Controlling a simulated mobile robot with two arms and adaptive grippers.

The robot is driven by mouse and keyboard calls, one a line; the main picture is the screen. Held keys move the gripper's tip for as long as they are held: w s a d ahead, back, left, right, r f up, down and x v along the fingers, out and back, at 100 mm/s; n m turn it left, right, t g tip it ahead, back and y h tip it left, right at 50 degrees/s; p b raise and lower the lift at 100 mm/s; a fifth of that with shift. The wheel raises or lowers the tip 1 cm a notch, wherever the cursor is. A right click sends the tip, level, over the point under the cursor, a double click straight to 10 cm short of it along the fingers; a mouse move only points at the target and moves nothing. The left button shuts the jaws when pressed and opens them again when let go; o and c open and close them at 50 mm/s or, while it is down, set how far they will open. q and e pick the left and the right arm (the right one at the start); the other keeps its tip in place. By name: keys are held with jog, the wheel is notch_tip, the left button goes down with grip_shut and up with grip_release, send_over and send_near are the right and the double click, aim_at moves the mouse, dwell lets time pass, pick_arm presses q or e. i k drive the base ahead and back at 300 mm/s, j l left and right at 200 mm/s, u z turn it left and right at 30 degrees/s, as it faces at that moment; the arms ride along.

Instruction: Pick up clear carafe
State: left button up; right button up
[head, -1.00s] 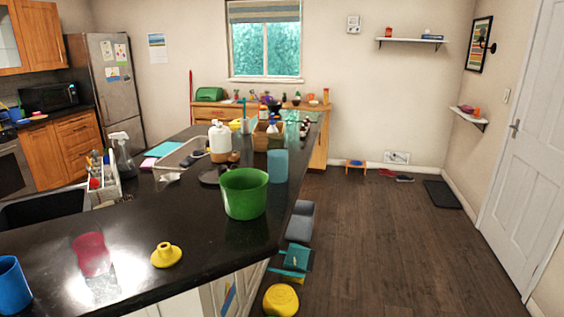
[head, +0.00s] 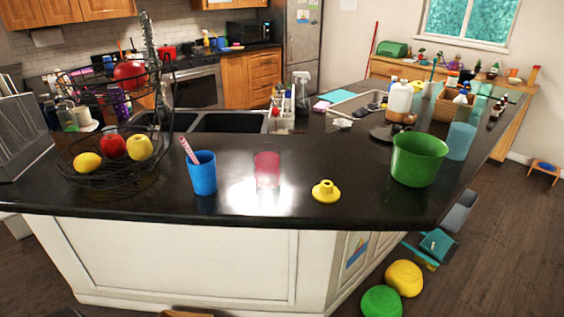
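I cannot make out a clear carafe for certain. A translucent blue vessel (head: 461,141) stands on the dark counter (head: 330,215) at the right, just behind a green bucket (head: 418,160). A translucent red glass (head: 267,169) stands near the middle of the counter. A small greenish clear vessel (head: 67,116) is at the far left behind the fruit stand, too small and partly covered to identify. Neither of my grippers is in view.
A blue cup (head: 203,173) with a pink striped stick and a yellow funnel-like piece (head: 326,191) stand near the counter's front. A wire fruit stand (head: 112,175) fills the left. Yellow (head: 404,278) and green (head: 381,301) rounded objects lie on the floor at lower right.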

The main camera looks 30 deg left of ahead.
aim_at(463, 129)
jog(key=i+l+u, duration=0.5)
jog(key=i+l, duration=0.15)
jog(key=i, duration=0.1)
